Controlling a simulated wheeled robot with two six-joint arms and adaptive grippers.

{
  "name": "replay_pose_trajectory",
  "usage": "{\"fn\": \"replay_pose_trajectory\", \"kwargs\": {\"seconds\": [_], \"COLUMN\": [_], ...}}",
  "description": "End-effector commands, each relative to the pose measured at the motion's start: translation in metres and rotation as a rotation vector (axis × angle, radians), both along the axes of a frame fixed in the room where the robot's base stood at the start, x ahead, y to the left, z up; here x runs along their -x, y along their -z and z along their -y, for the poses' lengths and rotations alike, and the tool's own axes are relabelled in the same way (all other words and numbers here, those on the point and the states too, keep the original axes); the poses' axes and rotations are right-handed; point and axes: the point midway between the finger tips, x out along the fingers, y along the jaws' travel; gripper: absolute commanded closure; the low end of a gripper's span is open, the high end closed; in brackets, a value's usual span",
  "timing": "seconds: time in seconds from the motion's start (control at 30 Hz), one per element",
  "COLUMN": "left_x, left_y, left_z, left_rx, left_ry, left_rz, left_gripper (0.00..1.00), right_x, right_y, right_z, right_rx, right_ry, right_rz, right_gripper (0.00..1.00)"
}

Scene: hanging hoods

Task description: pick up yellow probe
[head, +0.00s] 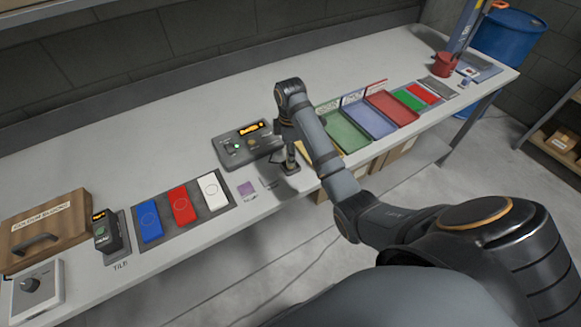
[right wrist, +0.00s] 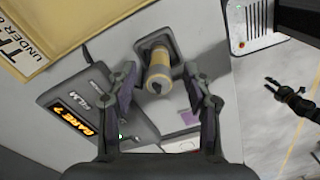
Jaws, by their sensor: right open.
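The yellow probe (right wrist: 159,72) is a short tan-yellow cylinder standing in a dark square holder (right wrist: 154,46), in the right wrist view. My right gripper (right wrist: 159,70) is open, with one finger on each side of the probe. I see no clear contact between the fingers and the probe. In the head view my right gripper (head: 288,158) is over the bench beside the grey display box (head: 245,143), and the probe is hidden or too small to make out. A dark claw-like part at the right of the wrist view looks like my left gripper (right wrist: 272,86), away from the bench; its jaw state is unclear.
The display box, with lit orange text, sits close beside the right gripper. Green, blue and red trays (head: 390,108) lie to the right on the bench (head: 180,115). Blue, red and white tiles (head: 181,206) lie to the left. A small purple square (head: 246,189) is near the front edge.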

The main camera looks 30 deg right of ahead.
Motion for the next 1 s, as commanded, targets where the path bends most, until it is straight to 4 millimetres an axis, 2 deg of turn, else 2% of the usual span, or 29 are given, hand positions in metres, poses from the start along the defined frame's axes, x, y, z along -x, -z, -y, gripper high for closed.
{"fn": "replay_pose_trajectory", "kwargs": {"seconds": [0.1,0.33,0.7,1.0], "left_x": [0.0,0.0,0.0,0.0], "left_y": [-0.005,-0.004,-0.004,-0.004], "left_z": [0.0,0.0,0.0,0.0], "left_rx": [0.0,0.0,0.0,0.0], "left_ry": [0.0,0.0,0.0,0.0], "left_rz": [-0.001,0.0,0.0,0.0], "left_gripper": [0.6,0.6,0.6,0.6], "right_x": [0.0,0.0,0.0,0.0], "right_y": [0.017,0.021,0.021,0.02], "right_z": [0.0,0.0,0.0,0.0], "right_rx": [-0.001,0.0,0.0,0.0], "right_ry": [0.0,0.0,0.0,0.0], "right_rz": [-0.002,0.0,0.0,0.001], "right_gripper": [0.49,0.51,1.0,1.0]}}
